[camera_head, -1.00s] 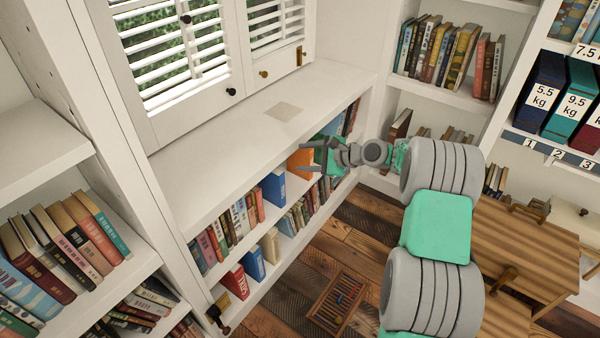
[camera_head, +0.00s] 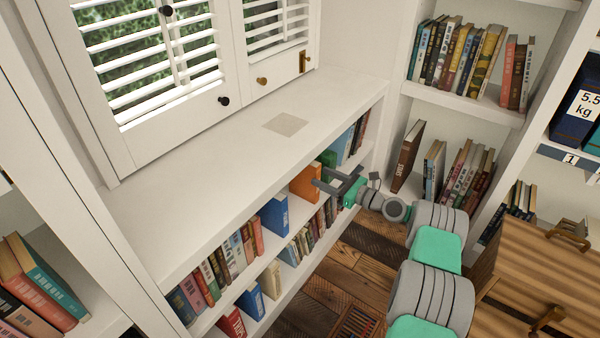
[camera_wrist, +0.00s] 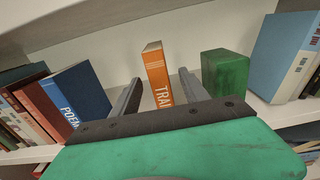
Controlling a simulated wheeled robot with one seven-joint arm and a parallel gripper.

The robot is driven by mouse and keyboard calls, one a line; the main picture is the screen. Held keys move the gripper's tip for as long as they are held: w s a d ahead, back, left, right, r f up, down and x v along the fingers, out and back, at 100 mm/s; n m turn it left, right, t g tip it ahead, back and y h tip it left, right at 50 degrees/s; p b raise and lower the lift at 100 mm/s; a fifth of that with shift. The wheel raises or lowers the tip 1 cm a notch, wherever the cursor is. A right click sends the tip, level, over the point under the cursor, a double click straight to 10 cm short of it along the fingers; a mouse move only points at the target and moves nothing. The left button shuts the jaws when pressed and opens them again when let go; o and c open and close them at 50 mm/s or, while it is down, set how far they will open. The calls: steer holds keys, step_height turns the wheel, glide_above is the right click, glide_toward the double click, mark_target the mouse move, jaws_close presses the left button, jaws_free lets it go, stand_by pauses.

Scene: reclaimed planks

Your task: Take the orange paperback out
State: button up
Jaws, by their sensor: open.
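The orange paperback (camera_head: 305,184) stands upright on the upper shelf of the low bookcase under the window. In the wrist view its orange spine (camera_wrist: 157,78) shows white lettering, partly cut off by my gripper's body. My gripper (camera_head: 323,180) is in front of the shelf at the book. In the wrist view its two fingers (camera_wrist: 159,93) are spread, one on each side of the book, with gaps between finger and book. Nothing is held. The lower part of the book is hidden.
A green block-like item (camera_wrist: 225,73) stands close right of the orange book, and a blue book (camera_wrist: 75,98) stands to its left. A light blue book (camera_wrist: 285,55) is farther right. The bookcase top (camera_head: 230,170) is above, with a flat beige square (camera_head: 285,124) on it.

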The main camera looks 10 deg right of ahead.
mark_target(304, 171)
steer(key=shift+w+f, duration=0.1)
steer(key=shift+w, duration=0.15)
steer(key=b+x, duration=0.1)
steer(key=x, duration=0.1)
steer(key=b+x, duration=0.1)
steer(key=x, duration=0.2)
steer(key=f+b+x, duration=0.1)
steer(key=x, duration=0.1)
steer(key=shift+a, duration=0.45)
steer(key=shift+w+a+r, duration=0.1)
steer(key=shift+a, duration=0.05)
steer(key=shift+c, duration=0.2)
jaws_close()
steer(key=shift+r, duration=0.1)
